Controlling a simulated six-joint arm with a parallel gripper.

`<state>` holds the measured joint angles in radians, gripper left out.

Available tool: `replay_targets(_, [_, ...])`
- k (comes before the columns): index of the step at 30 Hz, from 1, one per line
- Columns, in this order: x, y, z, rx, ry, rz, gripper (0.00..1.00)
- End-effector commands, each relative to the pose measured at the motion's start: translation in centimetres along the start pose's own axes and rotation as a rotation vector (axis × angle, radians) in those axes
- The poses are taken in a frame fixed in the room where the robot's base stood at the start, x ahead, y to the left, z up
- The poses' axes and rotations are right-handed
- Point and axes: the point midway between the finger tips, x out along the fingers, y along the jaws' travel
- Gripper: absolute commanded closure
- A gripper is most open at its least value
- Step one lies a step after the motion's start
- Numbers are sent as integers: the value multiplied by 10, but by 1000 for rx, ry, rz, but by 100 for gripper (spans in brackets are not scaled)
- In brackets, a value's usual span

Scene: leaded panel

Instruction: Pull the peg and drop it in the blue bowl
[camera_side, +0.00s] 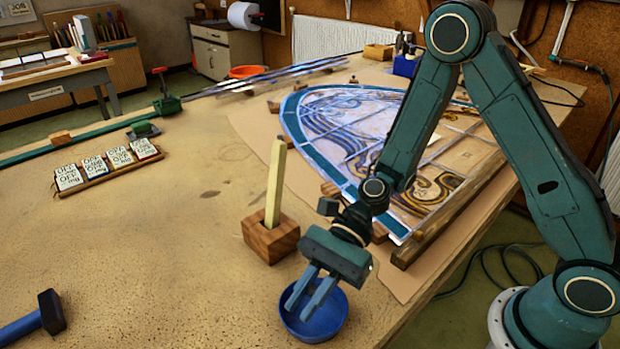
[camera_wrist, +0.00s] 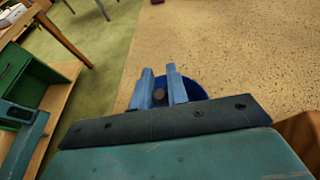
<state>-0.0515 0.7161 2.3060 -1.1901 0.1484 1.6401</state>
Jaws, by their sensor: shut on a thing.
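My gripper (camera_side: 312,291) is above the blue bowl (camera_side: 332,325), with its fingers pointing down over it. In the wrist view the fingers (camera_wrist: 163,95) are closed on a small, dark, round-ended peg (camera_wrist: 159,97). The blue bowl (camera_wrist: 195,90) shows behind and beyond them. In the side view the fingers hide the held peg, and its length cannot be told. The bowl's inside is partly covered by the fingers.
A wooden block (camera_side: 270,240) with a tall pale stick (camera_side: 275,185) upright in it stands left of my gripper. The leaded panel (camera_side: 345,125) lies behind.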

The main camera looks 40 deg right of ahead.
Motion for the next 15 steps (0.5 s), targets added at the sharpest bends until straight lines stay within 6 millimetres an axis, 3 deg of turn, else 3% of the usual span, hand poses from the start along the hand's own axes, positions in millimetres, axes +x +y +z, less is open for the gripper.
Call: replay_targets(15, [2,0,-5,-1,0,0,100])
